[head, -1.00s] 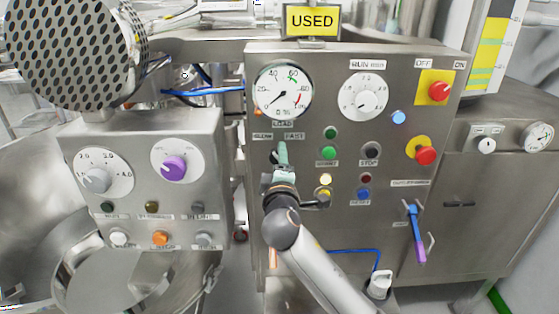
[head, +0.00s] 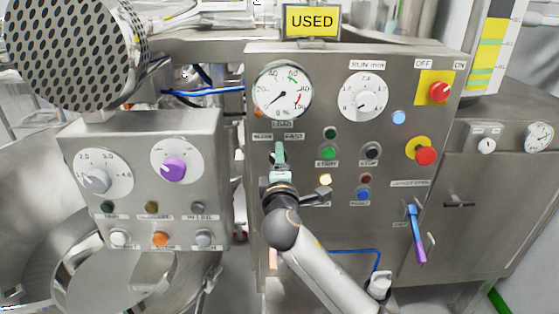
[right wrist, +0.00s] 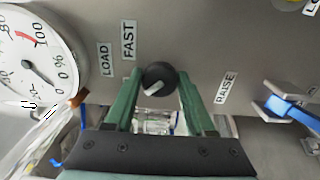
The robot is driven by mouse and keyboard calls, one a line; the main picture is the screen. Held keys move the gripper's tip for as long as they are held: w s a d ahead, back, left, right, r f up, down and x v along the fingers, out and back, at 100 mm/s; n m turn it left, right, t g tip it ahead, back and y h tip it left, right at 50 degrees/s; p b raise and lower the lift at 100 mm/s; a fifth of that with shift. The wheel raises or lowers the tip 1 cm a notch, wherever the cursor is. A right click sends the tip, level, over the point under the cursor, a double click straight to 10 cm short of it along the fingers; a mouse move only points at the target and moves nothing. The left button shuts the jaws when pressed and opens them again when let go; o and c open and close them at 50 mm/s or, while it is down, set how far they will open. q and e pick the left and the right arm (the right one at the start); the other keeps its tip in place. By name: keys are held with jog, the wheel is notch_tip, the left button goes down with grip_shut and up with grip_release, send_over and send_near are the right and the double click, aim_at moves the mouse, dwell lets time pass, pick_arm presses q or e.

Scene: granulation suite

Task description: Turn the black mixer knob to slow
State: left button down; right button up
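The black mixer knob (right wrist: 160,77) is a round knob with a white pointer mark, on the grey panel. In the right wrist view its mark points to the lower left. The label FAST (right wrist: 129,40) is beside it; the SLOW label does not show in that view. My right gripper (right wrist: 160,74) has a green finger close against each side of the knob and appears shut on it. In the head view my right gripper (head: 279,152) is at the panel below the load gauge and hides the knob. My left gripper is not in view.
The load gauge (head: 282,90) is just above my gripper. Push buttons, a dial (head: 364,96) and a red emergency button (head: 425,155) are to the right. A smaller panel with a purple knob (head: 173,169) is to the left. A blue part (right wrist: 293,110) lies beyond the right finger.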

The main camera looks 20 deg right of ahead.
jog(key=o, duration=0.4)
jog(key=shift+o, duration=0.2)
jog(key=b+v, duration=0.2)
jog(key=v, duration=1)
jog(key=shift+s, duration=0.3)
jog(key=shift+a, duration=0.1)
